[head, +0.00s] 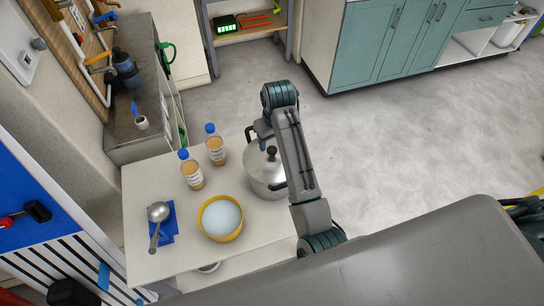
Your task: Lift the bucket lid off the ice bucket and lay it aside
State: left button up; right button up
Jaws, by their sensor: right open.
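The ice bucket (268,187) is a silver metal pot with dark side handles, standing at the right side of the white table. Its silver bucket lid (258,164) sits on top, with a small dark knob near its middle. My right gripper (264,146) points down over the lid, close to the knob. It is open; whether its fingers touch the knob cannot be told at this size. My right arm hides the right edge of the bucket and part of the lid. My left gripper is not in view.
On the white table (140,192) stand two blue-capped bottles (191,172) (216,148), a yellow bowl (222,218) with pale contents, and a metal scoop (157,222) on a blue cloth. Bare table shows along its left edge and at the back left.

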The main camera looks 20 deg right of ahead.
aim_at(272, 149)
jog(key=f, duration=0.1)
jog(key=w+f+p, duration=0.1)
jog(key=shift+w+f, duration=0.15)
jog(key=shift+f, duration=0.15)
jog(key=f, duration=0.1)
jog(key=f+p, duration=0.2)
jog(key=shift+s, duration=0.25)
jog(key=shift+f, duration=0.25)
jog(key=shift+w+f, duration=0.15)
jog(key=shift+f, duration=0.1)
jog(key=shift+c, duration=0.3)
jog(key=c, duration=0.3)
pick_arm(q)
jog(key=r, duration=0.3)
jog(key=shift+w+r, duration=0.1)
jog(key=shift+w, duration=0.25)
pick_arm(e)
jog(key=c, duration=0.7)
